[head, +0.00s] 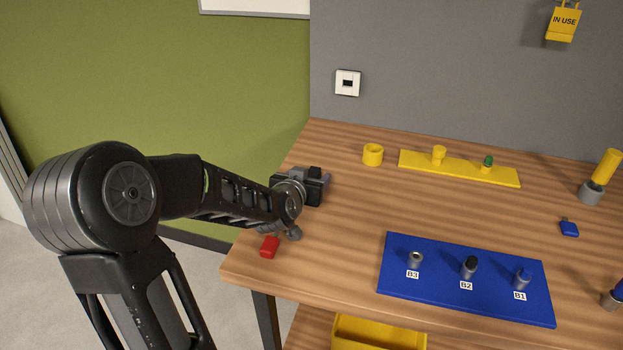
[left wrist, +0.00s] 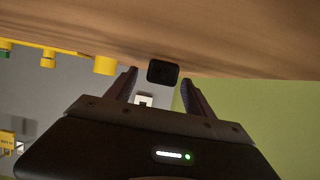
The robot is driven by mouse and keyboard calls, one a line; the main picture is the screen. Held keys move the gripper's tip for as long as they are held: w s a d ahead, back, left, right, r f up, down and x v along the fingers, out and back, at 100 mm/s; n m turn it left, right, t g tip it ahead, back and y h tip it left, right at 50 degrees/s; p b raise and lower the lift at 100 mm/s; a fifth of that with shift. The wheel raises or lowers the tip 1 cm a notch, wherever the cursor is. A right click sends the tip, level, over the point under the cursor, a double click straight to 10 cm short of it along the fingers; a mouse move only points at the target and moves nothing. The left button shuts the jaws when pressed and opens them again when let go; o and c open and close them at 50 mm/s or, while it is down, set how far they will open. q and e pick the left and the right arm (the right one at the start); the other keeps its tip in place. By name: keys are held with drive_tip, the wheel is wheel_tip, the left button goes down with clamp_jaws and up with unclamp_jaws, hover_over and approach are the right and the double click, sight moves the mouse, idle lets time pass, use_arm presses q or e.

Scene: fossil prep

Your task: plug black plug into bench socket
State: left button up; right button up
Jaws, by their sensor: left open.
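The black plug (left wrist: 162,72) is in the left wrist view as a dark rounded block at the table surface. It is between the fingertips of my left gripper (left wrist: 158,77), which is open with a gap showing beside the plug. In the head view my left gripper (head: 320,184) is over the table's left part, and I cannot pick out the plug from the dark gripper there. A white plate with a dark opening, apparently the bench socket (head: 347,83), is on the grey wall behind the table. It also shows beyond the plug in the left wrist view (left wrist: 145,99).
A red piece (head: 270,246) lies near the table's left edge. A yellow ring (head: 373,154) and yellow strip (head: 460,168) stand at the back. A blue board (head: 400,284) with labelled posts lies in front. A blue piece (head: 569,228) is at right. The middle wood is clear.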

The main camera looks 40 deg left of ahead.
use_arm(q)
drive_tip(key=shift+c, duration=0.4)
clamp_jaws()
